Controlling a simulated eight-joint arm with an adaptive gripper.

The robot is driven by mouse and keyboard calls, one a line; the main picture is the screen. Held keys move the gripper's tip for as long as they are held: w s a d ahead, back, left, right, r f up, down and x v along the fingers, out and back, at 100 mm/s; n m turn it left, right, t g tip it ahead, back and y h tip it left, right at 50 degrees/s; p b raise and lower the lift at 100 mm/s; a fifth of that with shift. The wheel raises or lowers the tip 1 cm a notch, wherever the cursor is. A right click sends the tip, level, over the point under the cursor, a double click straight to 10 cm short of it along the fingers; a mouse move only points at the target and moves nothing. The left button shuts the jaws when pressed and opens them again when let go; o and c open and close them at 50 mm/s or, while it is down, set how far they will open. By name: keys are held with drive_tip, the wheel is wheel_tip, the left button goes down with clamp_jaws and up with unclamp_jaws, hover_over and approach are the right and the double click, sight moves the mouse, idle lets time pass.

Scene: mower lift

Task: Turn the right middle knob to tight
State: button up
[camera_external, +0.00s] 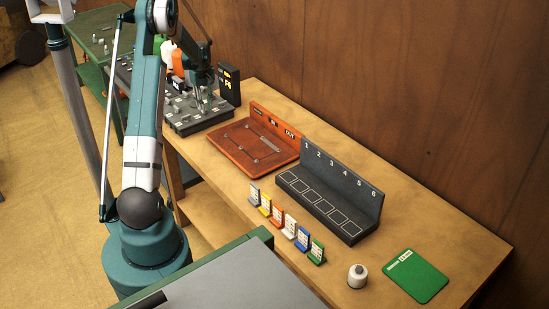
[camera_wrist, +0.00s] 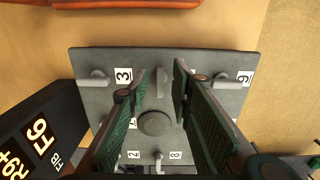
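A dark grey panel with several grey knobs and number labels (camera_wrist: 210,62) fills the middle of the wrist view; it also shows at the back of the bench in the external view (camera_external: 190,128). My gripper (camera_wrist: 162,80) is open, its green-padded fingers on either side of an upright grey lever knob (camera_wrist: 163,83). I cannot tell whether they touch it. A round grey disc (camera_wrist: 155,123) lies between the fingers. Another knob sits by label 3 (camera_wrist: 97,80), and one by label 9 (camera_wrist: 228,84). Which is the right middle knob is unclear; the fingers hide parts of the panel.
A black display box (camera_wrist: 40,135) stands close beside the panel, also visible in the external view (camera_external: 230,84).

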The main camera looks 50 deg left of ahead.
drive_tip(key=shift+f, duration=0.7)
clamp_jaws()
